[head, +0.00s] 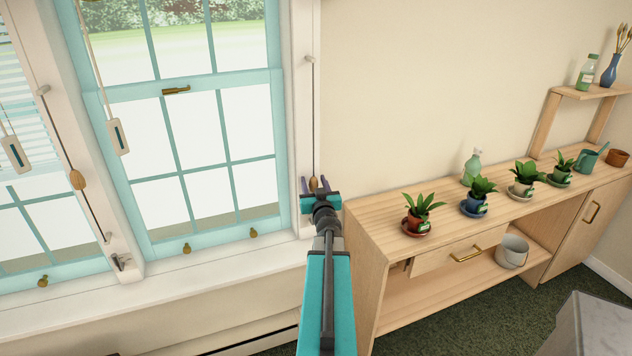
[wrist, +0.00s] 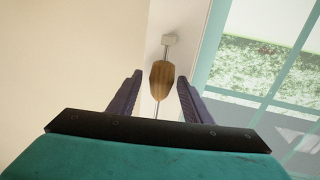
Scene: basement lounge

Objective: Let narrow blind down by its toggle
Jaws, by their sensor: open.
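A brown wooden toggle (head: 313,184) sits low on the thin cord (head: 312,120) running down the trim right of the teal-framed window. In the wrist view the toggle (wrist: 161,75) shows between my fingertips, near a pale bracket (wrist: 169,39). My gripper (head: 315,184) is open around or just short of it; I cannot tell how deep the toggle sits between the fingers. A second toggle (head: 78,180) hangs on a slanting cord between the windows. Part of a slatted blind (head: 22,105) shows at the far left. No blind shows over the nearer window.
A wooden sideboard (head: 375,220) with several potted plants stands close right of my arm.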

